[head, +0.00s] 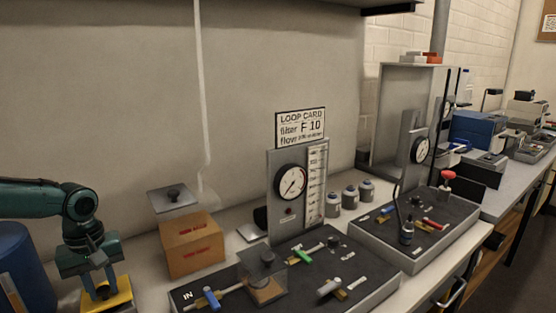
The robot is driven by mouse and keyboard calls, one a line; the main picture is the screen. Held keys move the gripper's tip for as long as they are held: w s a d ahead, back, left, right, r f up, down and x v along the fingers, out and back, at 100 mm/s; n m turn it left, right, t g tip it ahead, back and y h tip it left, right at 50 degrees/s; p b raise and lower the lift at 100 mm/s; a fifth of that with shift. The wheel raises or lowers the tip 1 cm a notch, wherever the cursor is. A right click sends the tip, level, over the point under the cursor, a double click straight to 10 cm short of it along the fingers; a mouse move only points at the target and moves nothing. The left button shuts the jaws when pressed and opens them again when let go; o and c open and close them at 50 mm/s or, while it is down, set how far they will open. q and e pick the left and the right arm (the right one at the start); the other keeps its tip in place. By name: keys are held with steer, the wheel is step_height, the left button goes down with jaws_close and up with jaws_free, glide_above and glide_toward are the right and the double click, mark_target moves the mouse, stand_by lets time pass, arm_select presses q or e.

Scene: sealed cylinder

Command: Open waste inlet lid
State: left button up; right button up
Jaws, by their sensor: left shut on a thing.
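My left arm comes in from the left edge, and its gripper (101,290) points down onto a yellow, flat-topped piece (121,294) at the bottom left, which looks like the waste inlet lid. The gripper is shut on a small part at its top; the fingers hide most of that part. A dark body shows under the yellow piece, cut off by the bottom edge. I cannot tell whether the lid is raised. My right gripper is not in view.
A blue drum (22,268) stands left of the gripper. A brown box (190,250) stands to the right, near a dark panel (325,275) with valves, a clear container (262,275) and a gauge stand (290,182). Three small jars (350,198) stand behind.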

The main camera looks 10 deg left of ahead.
arm_select(q)
steer(key=shift+w+a+r, duration=0.1)
steer(key=shift+w+r, duration=0.1)
steer(key=shift+r, duration=0.1)
steer(key=shift+w+a+r+p, duration=0.35)
steer(key=shift+r, duration=0.25)
steer(key=shift+w+a+r+p, duration=0.3)
steer(key=shift+w+r, duration=0.05)
steer(key=shift+r, duration=0.25)
steer(key=shift+w+a+r, duration=0.4)
steer(key=shift+w+a, duration=0.3)
steer(key=shift+w, duration=0.1)
steer(key=shift+c, duration=0.5)
jaws_close()
steer(key=shift+w, duration=0.1)
steer(key=shift+w+a+b, duration=0.5)
steer(key=shift+w+a, duration=0.45)
steer(key=shift+w, duration=0.1)
